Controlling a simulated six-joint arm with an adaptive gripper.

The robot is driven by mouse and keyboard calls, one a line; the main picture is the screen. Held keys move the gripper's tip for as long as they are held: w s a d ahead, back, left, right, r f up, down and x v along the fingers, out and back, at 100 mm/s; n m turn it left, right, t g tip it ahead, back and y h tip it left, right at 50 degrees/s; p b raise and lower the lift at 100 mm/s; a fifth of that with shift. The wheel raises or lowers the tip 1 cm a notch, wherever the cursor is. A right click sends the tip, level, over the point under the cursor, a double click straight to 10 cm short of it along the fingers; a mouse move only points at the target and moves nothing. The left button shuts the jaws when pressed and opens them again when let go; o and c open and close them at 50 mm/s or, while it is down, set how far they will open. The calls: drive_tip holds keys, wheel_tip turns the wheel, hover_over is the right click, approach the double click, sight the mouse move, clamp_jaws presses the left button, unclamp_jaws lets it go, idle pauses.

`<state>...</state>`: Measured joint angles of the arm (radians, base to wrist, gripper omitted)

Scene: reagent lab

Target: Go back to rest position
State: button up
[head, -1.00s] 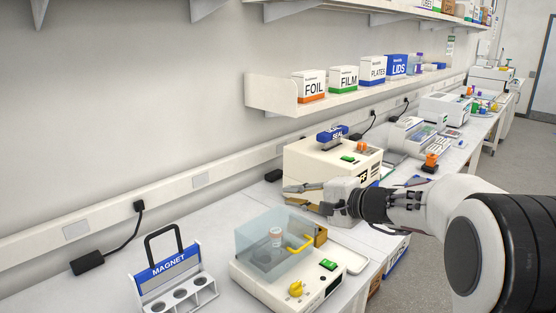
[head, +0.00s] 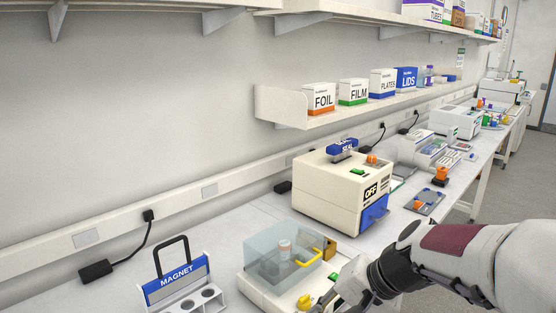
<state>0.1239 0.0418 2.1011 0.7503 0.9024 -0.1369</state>
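My gripper (head: 340,293) is low in the head view, at the front right corner of a white device with a clear bluish lid (head: 283,252). Its fingers are partly cut off by the lower edge and blurred against the device, so I cannot tell whether they are open or shut. No object shows in it. My arm reaches in from the lower right.
A cream sealer box (head: 325,190) marked OFF stands behind the lidded device. A blue MAGNET rack (head: 180,284) is at the left. A shelf (head: 290,106) with boxes runs along the wall.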

drive_tip(key=s+d+r+n+t+h, duration=0.1)
drive_tip(key=s+d+n+h, duration=0.1)
drive_tip(key=s, duration=0.8)
drive_tip(key=s+d+r+n+t+h, duration=0.1)
drive_tip(key=s+d+r+n+h, duration=0.1)
drive_tip(key=s+d, duration=0.5)
drive_tip(key=s+n+h, duration=0.1)
drive_tip(key=s+h, duration=0.1)
drive_tip(key=s, duration=0.1)
drive_tip(key=shift+s+r, duration=0.15)
drive_tip(key=shift+s, duration=0.15)
idle(1.5)
